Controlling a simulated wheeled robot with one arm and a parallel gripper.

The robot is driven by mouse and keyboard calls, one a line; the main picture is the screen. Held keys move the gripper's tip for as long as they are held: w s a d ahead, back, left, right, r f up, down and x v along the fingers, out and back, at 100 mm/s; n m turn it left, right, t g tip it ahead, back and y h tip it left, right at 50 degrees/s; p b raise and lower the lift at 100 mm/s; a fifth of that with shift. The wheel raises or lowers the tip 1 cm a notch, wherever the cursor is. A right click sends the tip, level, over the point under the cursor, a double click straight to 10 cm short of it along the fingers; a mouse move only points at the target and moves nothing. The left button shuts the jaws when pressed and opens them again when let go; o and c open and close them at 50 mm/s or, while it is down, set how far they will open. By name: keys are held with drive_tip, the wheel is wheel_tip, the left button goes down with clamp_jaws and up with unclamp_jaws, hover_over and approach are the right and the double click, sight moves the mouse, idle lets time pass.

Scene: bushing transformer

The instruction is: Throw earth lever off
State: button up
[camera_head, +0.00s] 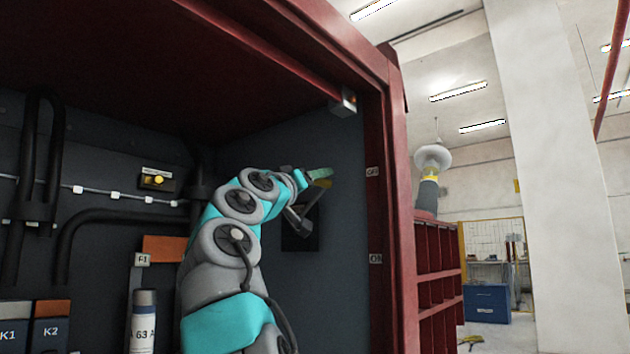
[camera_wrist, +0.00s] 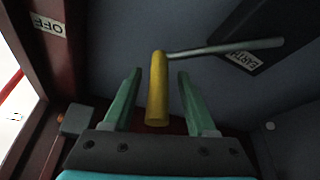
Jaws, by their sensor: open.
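The earth lever is a grey rod (camera_wrist: 225,47) with a yellow handle (camera_wrist: 157,90). In the wrist view the rod runs right to a dark plate (camera_wrist: 245,60) marked EARTH. My gripper (camera_wrist: 160,72) is open, with one green finger on each side of the yellow handle and a visible gap to both. In the head view my gripper (camera_head: 320,173) is at the handle (camera_head: 321,183), and the rod slants up from the plate (camera_head: 300,238). The OFF label also shows in the wrist view (camera_wrist: 48,25).
The red cabinet frame (camera_head: 378,210) stands right of the lever. A small grey box (camera_head: 345,103) is on the frame above. Black pipes (camera_head: 110,215), a yellow button (camera_head: 155,180) and a cylinder (camera_head: 143,322) are at the left. The dark side wall (camera_head: 335,290) below the lever is clear.

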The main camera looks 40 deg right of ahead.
drive_tip(key=shift+a+f, duration=0.1)
drive_tip(key=shift+a, duration=0.05)
drive_tip(key=b+v, duration=0.3)
drive_tip(key=v, duration=0.4)
drive_tip(key=shift+a, duration=0.25)
drive_tip(key=shift+f, duration=0.1)
